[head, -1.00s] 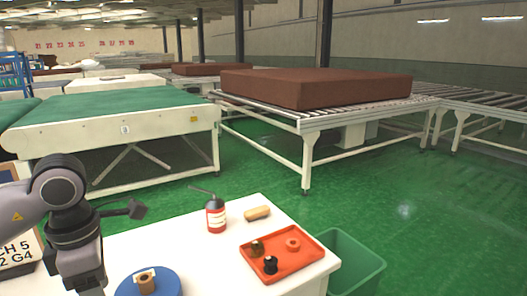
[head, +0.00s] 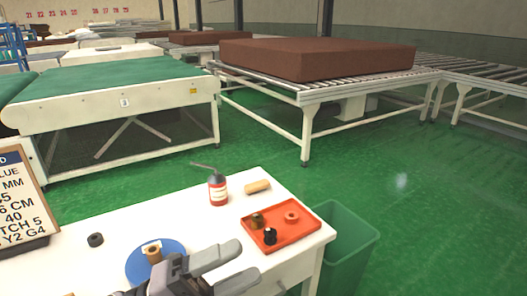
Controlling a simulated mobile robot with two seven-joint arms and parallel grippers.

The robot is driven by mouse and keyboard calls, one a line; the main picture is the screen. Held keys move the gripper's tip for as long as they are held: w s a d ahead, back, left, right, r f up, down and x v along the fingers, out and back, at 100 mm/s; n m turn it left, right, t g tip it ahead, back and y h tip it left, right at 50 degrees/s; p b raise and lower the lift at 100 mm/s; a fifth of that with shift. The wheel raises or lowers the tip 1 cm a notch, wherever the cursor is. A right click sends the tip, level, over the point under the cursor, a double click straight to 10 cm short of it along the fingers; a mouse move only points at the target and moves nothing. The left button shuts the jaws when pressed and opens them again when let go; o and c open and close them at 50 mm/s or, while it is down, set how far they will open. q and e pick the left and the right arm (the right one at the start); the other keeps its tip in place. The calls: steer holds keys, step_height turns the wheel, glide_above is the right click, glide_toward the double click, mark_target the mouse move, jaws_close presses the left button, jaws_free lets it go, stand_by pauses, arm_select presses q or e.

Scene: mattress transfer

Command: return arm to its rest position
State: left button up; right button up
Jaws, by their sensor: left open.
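My left gripper (head: 246,262) is at the bottom of the head view, over the front of the white table (head: 115,225). Its two grey fingers point right and stand apart, with nothing seen between them. It is just right of the blue disc (head: 135,270), which bears a brown spool with a pale tag (head: 153,253). It lies in front of the orange tray (head: 308,235) in the picture, apparently apart from it. Most of the arm behind it is out of the frame. My right gripper is not in view.
The tray holds small brass, black and orange parts. A sign board (head: 20,205) is at left, a green bin (head: 345,245) at right.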

arm_select(q)
steer(key=w+a+f+n+t+y+p, duration=0.15)
steer(key=a+f+n+t+y, duration=0.35)
steer(key=n, duration=0.5)
steer(key=w+a+f+n+t+y, duration=0.2)
steer(key=a+f+n+t+y, duration=0.2)
steer(key=f+n+t+y, duration=0.5)
steer(key=s+a+f+n+g+y, duration=0.2)
steer(key=s+a+f+n+g, duration=0.1)
steer(key=s+f+n+g, duration=0.1)
steer(key=s+a+f+n+g+y+p, duration=0.1)
steer(key=s+a+f+n+g+y, duration=0.2)
steer(key=s+f+n, duration=0.4)
step_height(320, 180, down, 4)
steer(key=shift+s+a+f+g+y, duration=0.1)
steer(key=shift+s+a+g+y, duration=0.3)
steer(key=shift+s+g, duration=0.45)
